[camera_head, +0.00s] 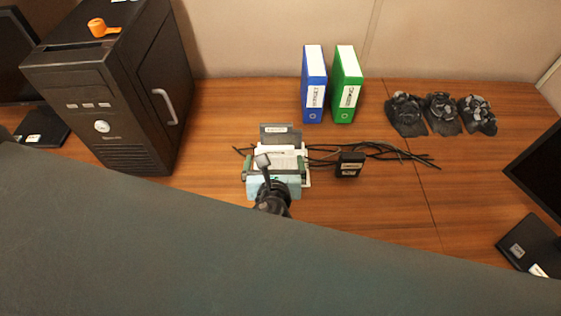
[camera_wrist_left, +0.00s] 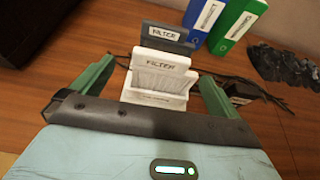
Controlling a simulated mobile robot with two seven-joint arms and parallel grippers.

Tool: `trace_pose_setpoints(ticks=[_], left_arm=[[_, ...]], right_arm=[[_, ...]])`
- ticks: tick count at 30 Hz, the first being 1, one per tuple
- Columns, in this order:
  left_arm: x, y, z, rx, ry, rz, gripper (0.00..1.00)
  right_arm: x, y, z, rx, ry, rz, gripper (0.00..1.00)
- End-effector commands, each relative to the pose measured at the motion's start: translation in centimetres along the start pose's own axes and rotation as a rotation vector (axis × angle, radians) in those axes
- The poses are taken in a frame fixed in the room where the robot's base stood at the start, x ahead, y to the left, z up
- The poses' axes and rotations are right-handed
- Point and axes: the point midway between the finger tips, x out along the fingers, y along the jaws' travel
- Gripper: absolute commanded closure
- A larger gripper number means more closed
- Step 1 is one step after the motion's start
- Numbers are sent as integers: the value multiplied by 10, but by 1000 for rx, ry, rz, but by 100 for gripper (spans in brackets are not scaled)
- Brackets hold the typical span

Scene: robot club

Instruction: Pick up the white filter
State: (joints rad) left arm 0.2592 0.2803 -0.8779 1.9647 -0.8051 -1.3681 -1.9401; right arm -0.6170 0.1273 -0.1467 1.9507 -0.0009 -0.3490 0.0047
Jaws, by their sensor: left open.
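The white filter (camera_wrist_left: 162,72), labelled FILTER, stands upright in a white holder (camera_wrist_left: 152,99) in the left wrist view. A dark grey filter (camera_wrist_left: 166,38), also labelled FILTER, stands just behind it. In the head view the white filter (camera_head: 275,149) shows only partly behind my gripper, with the dark filter (camera_head: 281,135) beyond. My left gripper (camera_wrist_left: 157,72) is open, its green fingers on either side of the white filter with gaps at both sides. It also shows in the head view (camera_head: 276,164). My right gripper is out of view.
Black cables and a small black box (camera_head: 349,164) lie right of the holder. Blue (camera_head: 314,85) and green (camera_head: 347,84) binders stand behind. A black computer tower (camera_head: 110,90) stands left. A large grey surface (camera_head: 200,250) fills the head view's foreground.

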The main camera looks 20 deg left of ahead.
Motion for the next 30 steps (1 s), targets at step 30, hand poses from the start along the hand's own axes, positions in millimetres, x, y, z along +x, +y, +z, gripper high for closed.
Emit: trace_pose_setpoints(ticks=[30], left_arm=[[51, -4, 2, 0, 0, 0, 38]], right_arm=[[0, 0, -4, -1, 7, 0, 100]])
